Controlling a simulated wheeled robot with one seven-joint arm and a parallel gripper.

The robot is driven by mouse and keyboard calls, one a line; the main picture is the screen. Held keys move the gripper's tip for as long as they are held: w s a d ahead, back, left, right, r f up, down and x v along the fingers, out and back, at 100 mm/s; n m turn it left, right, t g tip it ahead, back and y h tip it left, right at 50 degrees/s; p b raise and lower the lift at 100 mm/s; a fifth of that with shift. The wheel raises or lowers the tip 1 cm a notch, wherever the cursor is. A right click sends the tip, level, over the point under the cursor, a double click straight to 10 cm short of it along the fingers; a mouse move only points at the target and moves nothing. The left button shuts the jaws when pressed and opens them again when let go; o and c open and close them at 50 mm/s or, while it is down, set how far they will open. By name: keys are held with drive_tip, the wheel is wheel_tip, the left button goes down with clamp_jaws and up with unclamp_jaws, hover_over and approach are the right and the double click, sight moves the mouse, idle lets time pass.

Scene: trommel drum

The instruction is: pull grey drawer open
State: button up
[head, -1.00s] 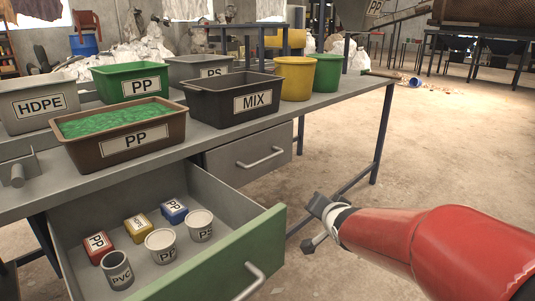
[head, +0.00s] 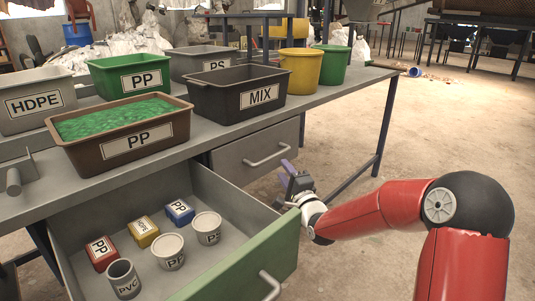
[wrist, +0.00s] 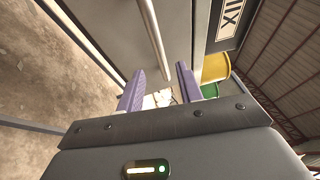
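The grey drawer (head: 240,155) is under the right part of the workbench and looks shut, its front level with the bench frame. Its silver bar handle (head: 267,156) also shows in the wrist view (wrist: 154,40), beyond the fingertips and slightly left of the middle between them. My gripper (head: 288,172) is just right of and in front of the drawer handle in the head view. In the wrist view my gripper (wrist: 160,82) has its two purple fingers apart, with nothing between them. The handle is not in its grip.
A green-fronted drawer (head: 245,262) stands open at the front left, with small labelled blocks and cups inside; its right corner is close to my gripper. Labelled bins, including the black MIX bin (head: 233,94), stand on the bench. A blue bench leg (head: 385,125) is at the right.

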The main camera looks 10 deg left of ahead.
sight(273, 157)
drive_tip(key=p+x, duration=0.1)
drive_tip(key=x, duration=0.7)
drive_tip(key=shift+a+r, duration=0.1)
drive_tip(key=shift+a, duration=0.1)
clamp_jaws()
